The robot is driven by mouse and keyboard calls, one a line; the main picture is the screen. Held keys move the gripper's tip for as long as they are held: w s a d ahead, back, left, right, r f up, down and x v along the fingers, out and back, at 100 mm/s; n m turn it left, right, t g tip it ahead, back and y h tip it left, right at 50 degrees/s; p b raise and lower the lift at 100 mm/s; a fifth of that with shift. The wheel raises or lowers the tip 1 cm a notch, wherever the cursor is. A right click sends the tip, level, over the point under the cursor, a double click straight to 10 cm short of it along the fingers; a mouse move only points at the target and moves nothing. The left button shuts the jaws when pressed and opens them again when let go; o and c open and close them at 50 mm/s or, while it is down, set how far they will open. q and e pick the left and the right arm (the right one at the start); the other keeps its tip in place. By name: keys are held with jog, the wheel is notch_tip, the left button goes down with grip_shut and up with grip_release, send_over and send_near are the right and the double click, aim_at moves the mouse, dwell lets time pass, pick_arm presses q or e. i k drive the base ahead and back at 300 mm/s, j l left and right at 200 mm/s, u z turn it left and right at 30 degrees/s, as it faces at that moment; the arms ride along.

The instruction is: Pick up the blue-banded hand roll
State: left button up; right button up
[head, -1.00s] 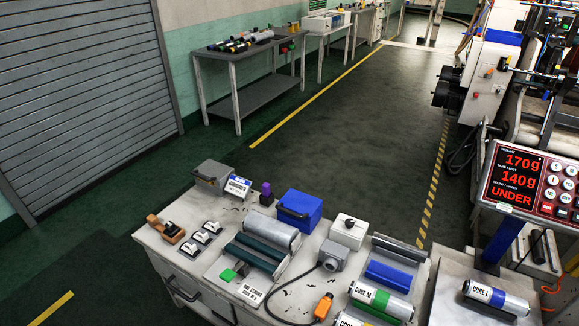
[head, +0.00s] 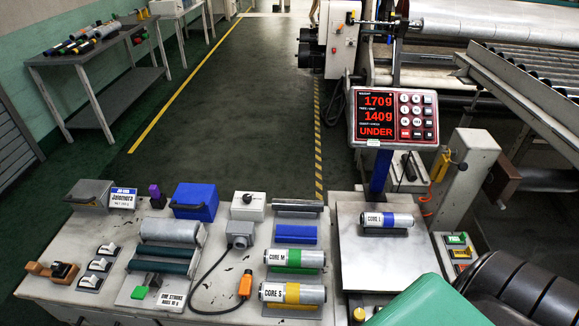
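The blue-banded hand roll (head: 387,220) is a silver cylinder with a white "CORE" label and a blue band. It lies on its side on a dark rest on the metal plate of the scale (head: 372,273), right of the workbench. A green-banded roll (head: 294,260) labelled "CORE M" and a yellow-banded roll (head: 292,293) labelled "CORE S" lie in a rack to its left. The blue slot (head: 296,234) above them is empty. Neither of my grippers shows in the head view.
The scale display (head: 393,118) reads 170g, 140g and "UNDER", and stands behind the plate. A rubber-roller unit (head: 166,256), a blue box (head: 195,201) and a cable with an orange plug (head: 245,285) occupy the bench. A green and black shape (head: 425,303) covers the lower right corner.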

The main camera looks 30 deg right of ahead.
aim_at(386, 220)
jog(key=z, duration=1.8)
